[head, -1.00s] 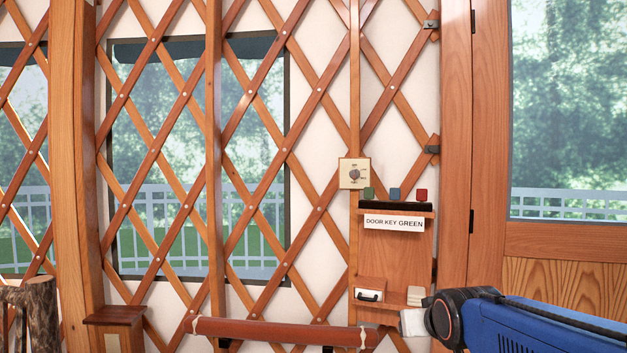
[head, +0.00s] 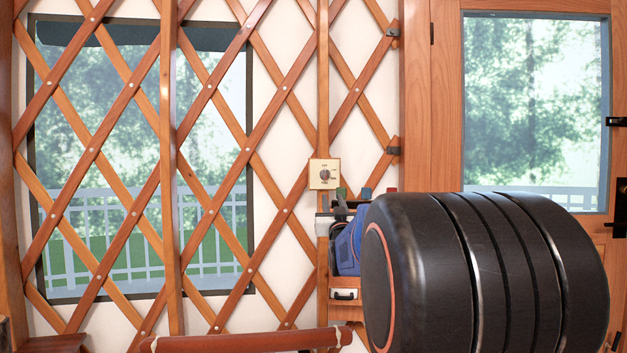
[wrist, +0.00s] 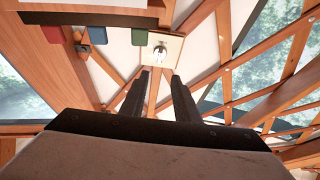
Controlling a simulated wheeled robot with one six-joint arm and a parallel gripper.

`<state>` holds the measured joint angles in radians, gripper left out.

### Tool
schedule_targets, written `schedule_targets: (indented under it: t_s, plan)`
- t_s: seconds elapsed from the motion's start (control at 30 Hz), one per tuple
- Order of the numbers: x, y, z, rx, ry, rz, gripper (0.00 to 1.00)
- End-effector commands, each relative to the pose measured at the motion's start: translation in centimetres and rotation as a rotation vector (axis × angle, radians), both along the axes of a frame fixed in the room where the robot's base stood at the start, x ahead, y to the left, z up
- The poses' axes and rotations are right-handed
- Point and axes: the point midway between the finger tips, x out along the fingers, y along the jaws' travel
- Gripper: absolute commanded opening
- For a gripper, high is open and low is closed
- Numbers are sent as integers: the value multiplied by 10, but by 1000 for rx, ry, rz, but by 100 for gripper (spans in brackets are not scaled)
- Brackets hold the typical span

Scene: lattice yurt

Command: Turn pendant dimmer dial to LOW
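The dimmer dial (head: 325,174) is a round grey knob on a square cream plate (head: 314,182), fixed to an upright wooden post of the lattice wall. Its marks are too small to read. In the wrist view the knob (wrist: 159,52) shows ahead, just beyond and between the fingertips of my gripper (wrist: 160,75). The two dark fingers are apart with nothing between them, and they do not appear to touch the dial. In the head view my arm hides most of the gripper, which sits below the dial.
Red, blue and green tags (wrist: 97,35) hang on a dark rack close to the dial. A small drawer (head: 344,294) is below. A rolled brown bundle (head: 240,341) lies low in front of the wall. A glazed door (head: 535,105) stands at right.

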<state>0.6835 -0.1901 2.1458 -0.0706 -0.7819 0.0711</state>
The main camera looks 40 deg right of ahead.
Motion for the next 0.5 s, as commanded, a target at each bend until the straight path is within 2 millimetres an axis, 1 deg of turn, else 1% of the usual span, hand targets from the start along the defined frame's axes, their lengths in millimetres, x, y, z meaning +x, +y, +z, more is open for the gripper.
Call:
schedule_targets:
  t_s: [0.17,0.5]
  plan:
    - [19,-13,8,1,2,1,28]
    - [64,-45,31,1,2,1,28]
